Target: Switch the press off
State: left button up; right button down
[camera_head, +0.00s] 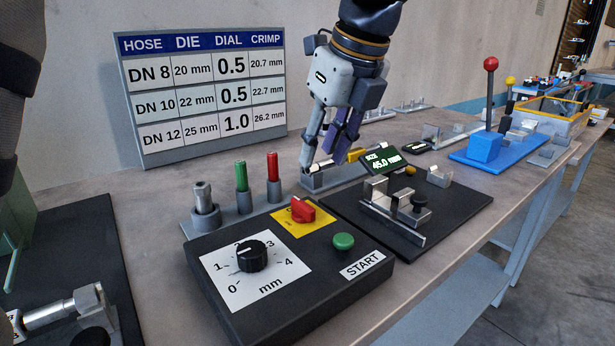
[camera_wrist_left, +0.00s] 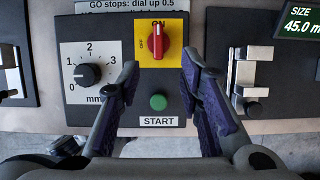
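The press control box (camera_head: 280,290) is dark, with a yellow plate (camera_head: 284,228) bearing a red rotary switch (camera_head: 302,210). In the left wrist view the red switch (camera_wrist_left: 155,47) stands upright on its plate, its handle in line with the ON label at top; OFF is on the left. My left gripper (camera_head: 322,166) is above and behind the box in the head view, fingers pointing down, touching nothing that I can see. In the wrist view its fingers (camera_wrist_left: 160,70) are spread and empty, with the switch between and beyond them. My right gripper is not in view.
The box also carries a black dial (camera_head: 252,256) and a green START button (camera_head: 343,241). Green and red pins (camera_head: 272,178) stand behind it. A black plate with metal clamps (camera_head: 450,212) and a display (camera_head: 383,160) lies to the right. A chart board (camera_head: 205,95) stands behind.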

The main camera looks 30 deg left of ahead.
aim_at(303, 203)
pick_arm(q)
jog(key=x, duration=1.1)
jog(key=shift+s+a+f, duration=0.1)
jog(key=shift+a+f, duration=0.1)
jog(key=shift+f, duration=0.05)
jog(key=shift+c, duration=0.5)
grip_shut()
